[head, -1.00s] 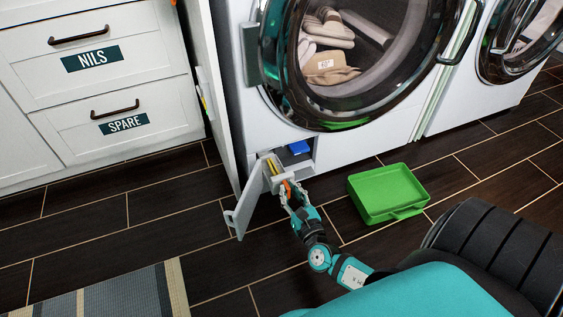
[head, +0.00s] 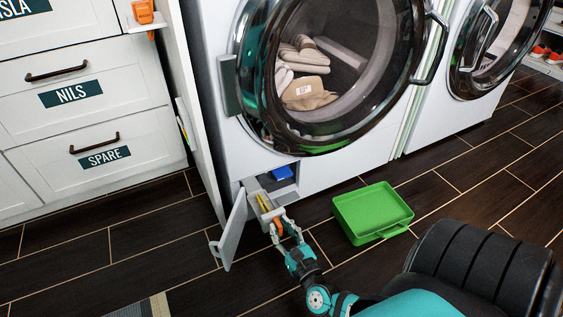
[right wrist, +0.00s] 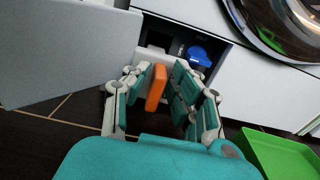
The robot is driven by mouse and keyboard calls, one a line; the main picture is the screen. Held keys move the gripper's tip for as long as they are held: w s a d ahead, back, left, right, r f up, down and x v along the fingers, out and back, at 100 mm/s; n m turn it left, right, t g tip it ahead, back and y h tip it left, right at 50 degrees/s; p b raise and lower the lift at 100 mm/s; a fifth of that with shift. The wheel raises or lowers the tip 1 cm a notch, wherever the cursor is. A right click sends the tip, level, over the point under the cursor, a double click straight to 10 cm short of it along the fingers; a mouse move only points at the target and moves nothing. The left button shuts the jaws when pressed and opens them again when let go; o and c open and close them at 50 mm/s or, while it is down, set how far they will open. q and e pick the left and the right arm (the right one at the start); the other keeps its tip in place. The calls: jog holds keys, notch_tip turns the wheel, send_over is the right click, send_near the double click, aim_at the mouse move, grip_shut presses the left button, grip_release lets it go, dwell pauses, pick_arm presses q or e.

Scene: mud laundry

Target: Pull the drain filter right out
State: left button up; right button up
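The drain filter has an orange grip (head: 278,228), and it also shows in the right wrist view (right wrist: 156,90). It is at the low hatch of the front-loading washer (head: 215,130), in front of a pale grey housing (head: 270,214). The filter's inner end is hidden. My left gripper is not in view.
The hatch door (head: 231,232) hangs open left of my gripper. A blue part (head: 282,173) sits inside the hatch. A green tray (head: 372,212) lies on the floor to the right. White drawers (head: 85,120) stand at the left. Dark tiled floor is free in front.

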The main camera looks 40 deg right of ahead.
jog(key=v, duration=0.7)
jog(key=shift+s, duration=0.25)
dwell(0.3)
